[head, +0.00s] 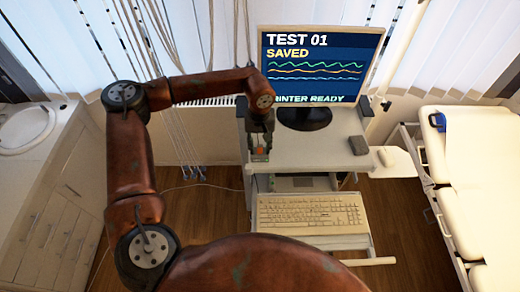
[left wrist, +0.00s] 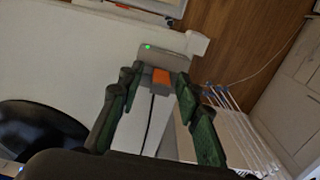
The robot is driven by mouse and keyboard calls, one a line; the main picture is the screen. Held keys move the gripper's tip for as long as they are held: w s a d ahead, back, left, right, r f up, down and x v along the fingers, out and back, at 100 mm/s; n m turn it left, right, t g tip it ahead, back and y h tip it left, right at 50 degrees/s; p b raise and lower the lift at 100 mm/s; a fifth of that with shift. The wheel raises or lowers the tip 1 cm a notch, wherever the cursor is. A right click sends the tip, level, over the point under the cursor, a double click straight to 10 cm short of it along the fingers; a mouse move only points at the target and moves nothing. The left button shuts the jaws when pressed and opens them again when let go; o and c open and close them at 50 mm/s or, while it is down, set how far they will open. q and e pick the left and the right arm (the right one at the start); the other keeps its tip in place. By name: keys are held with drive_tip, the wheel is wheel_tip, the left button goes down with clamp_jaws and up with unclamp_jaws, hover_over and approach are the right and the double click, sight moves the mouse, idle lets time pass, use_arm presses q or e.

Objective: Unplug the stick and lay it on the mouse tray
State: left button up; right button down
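The small orange stick (left wrist: 160,77) sits at a grey hub (left wrist: 175,60) with a green light, in the left wrist view. It looks plugged in; its hidden end cannot be seen. My left gripper (left wrist: 159,82) has its fingers on either side of the stick, with narrow gaps seeming to remain. In the head view my left gripper (head: 261,146) points down at the cart's left edge, with the orange stick (head: 261,151) just showing beneath it. The white mouse tray (head: 402,165) juts out at the cart's right and bears a mouse (head: 386,156). My right gripper is not in view.
A monitor (head: 320,65) stands on the cart top (head: 320,150), right of the gripper. A keyboard (head: 310,214) lies on a lower shelf. Cables (head: 185,140) hang at left. A bed (head: 475,180) stands at right. The tray's front part is bare.

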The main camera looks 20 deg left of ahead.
sight(260, 146)
use_arm(q)
clamp_jaws()
drive_tip(key=shift+r, duration=0.1)
idle(0.6)
drive_tip(key=shift+r, duration=0.1)
drive_tip(key=shift+r+p, duration=0.3)
drive_tip(key=shift+r, duration=0.05)
drive_tip(key=shift+r+p, duration=1.05)
drive_tip(key=shift+r, duration=1.45)
drive_tip(key=shift+f, duration=0.1)
